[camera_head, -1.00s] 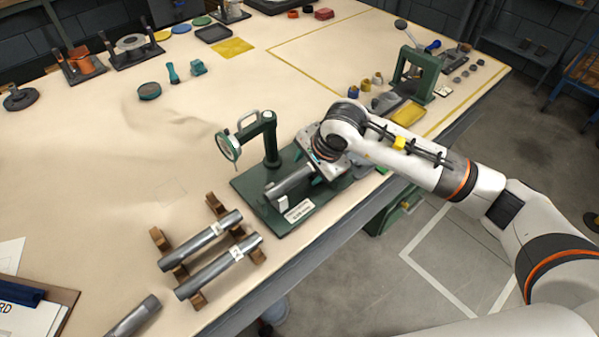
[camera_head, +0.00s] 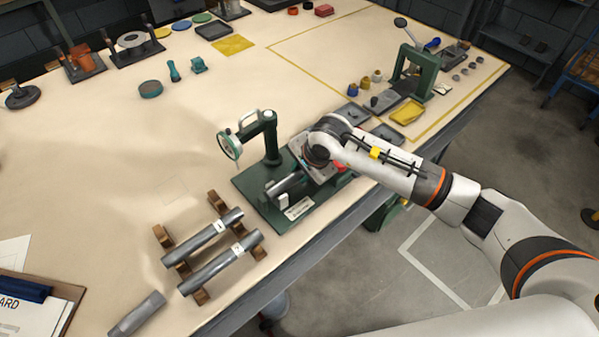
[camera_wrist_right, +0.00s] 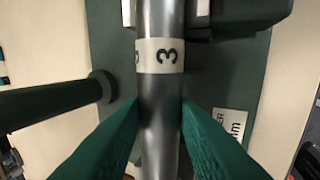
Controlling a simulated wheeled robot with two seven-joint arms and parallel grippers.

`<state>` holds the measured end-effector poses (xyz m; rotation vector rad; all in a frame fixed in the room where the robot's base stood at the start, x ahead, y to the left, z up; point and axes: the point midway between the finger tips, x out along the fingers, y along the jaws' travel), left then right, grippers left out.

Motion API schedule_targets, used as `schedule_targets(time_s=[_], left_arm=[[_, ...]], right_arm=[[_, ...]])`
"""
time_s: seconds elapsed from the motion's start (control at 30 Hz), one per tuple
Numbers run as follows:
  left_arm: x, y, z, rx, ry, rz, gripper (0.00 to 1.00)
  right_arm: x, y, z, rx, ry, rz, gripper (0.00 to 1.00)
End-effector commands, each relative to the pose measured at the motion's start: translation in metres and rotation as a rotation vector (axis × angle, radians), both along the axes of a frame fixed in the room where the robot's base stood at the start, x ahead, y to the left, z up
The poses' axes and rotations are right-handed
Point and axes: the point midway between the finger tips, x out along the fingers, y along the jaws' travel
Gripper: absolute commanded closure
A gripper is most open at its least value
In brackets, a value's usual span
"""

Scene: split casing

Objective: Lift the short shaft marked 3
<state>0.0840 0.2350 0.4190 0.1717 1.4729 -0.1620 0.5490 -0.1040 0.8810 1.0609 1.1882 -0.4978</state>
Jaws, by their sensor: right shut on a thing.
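The short grey shaft marked 3 (camera_wrist_right: 160,125) runs up the middle of the right wrist view, its white label with the black 3 near the top. In the head view the shaft (camera_head: 285,184) shows partly, at the dark green gauge stand (camera_head: 246,184). My right gripper (camera_wrist_right: 160,106) is shut on the shaft, a green finger on each side below the label. In the head view my wrist hides the fingers and the shaft's far end. I cannot tell whether the shaft is clear of its supports. My left gripper is out of view.
A dial gauge (camera_head: 229,145) on its post stands just left of my wrist. Two labelled shafts (camera_head: 203,238) (camera_head: 219,267) lie on wooden rests at the front. A loose grey cylinder (camera_head: 137,314) lies front left. The table's middle left is clear.

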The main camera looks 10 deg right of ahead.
Motion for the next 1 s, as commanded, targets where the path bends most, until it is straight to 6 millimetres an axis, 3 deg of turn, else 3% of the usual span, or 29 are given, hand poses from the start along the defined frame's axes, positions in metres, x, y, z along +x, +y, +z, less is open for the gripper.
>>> schedule_targets(time_s=[0.57,1.0], left_arm=[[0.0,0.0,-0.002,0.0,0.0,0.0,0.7],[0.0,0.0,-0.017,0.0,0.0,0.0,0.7]], right_arm=[[0.002,0.001,0.01,0.005,-0.01,0.0,1.0],[0.002,0.0,0.081,0.004,-0.012,0.0,1.0]])
